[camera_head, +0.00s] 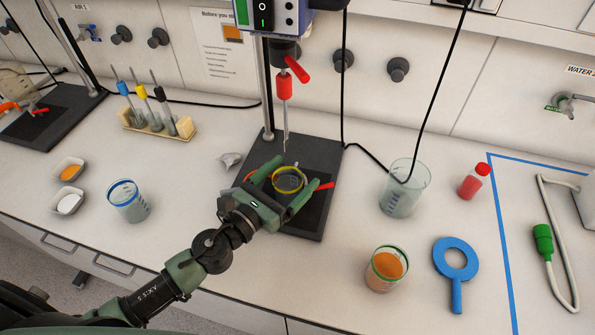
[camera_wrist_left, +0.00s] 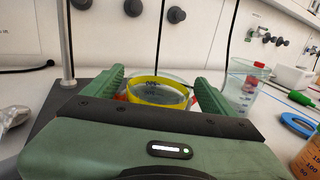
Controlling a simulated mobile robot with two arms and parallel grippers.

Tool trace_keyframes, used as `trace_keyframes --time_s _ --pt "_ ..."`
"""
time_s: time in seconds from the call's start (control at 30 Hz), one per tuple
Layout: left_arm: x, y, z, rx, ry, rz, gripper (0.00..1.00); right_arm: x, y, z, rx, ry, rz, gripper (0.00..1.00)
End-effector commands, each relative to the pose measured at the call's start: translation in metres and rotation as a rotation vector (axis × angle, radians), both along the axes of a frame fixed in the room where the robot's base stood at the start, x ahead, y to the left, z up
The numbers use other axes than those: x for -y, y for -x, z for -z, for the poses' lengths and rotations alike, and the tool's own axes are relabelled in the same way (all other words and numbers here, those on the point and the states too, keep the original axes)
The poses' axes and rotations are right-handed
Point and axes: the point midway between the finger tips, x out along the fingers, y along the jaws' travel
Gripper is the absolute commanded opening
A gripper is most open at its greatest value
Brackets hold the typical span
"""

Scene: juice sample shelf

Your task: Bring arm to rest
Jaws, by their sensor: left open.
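My left gripper (camera_head: 282,186) reaches over the black base plate (camera_head: 313,216) of the stirrer stand. Its two green fingers are open, one on each side of a small clear beaker with a yellow rim (camera_head: 289,180). In the left wrist view the yellow-rimmed beaker (camera_wrist_left: 158,91) stands between the fingers (camera_wrist_left: 160,88), and I see a gap on the sides. The beaker stands below the stirrer shaft (camera_head: 285,125). My right gripper is in neither view.
A blue-rimmed beaker (camera_head: 128,201) and two small dishes stand left. A clear beaker (camera_head: 404,188), an orange-filled beaker (camera_head: 386,268), a red bottle (camera_head: 474,181) and a blue ring tool (camera_head: 455,262) are right. A tube rack (camera_head: 158,123) stands behind left.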

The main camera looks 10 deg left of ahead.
Motion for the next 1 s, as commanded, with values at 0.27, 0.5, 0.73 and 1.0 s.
trace_keyframes --time_s 0.27,0.5,0.73,1.0 --pt "-0.018 0.041 0.007 -0.008 -0.002 0.0 0.86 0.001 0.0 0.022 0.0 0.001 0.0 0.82" --pt "-0.022 0.049 0.002 -0.003 0.0 0.0 0.86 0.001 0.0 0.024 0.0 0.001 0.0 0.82" --pt "-0.022 0.049 -0.018 -0.002 -0.001 0.0 0.86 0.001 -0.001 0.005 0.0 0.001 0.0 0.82" --pt "-0.022 0.048 -0.061 -0.002 -0.001 0.0 0.86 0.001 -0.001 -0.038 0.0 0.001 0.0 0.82"
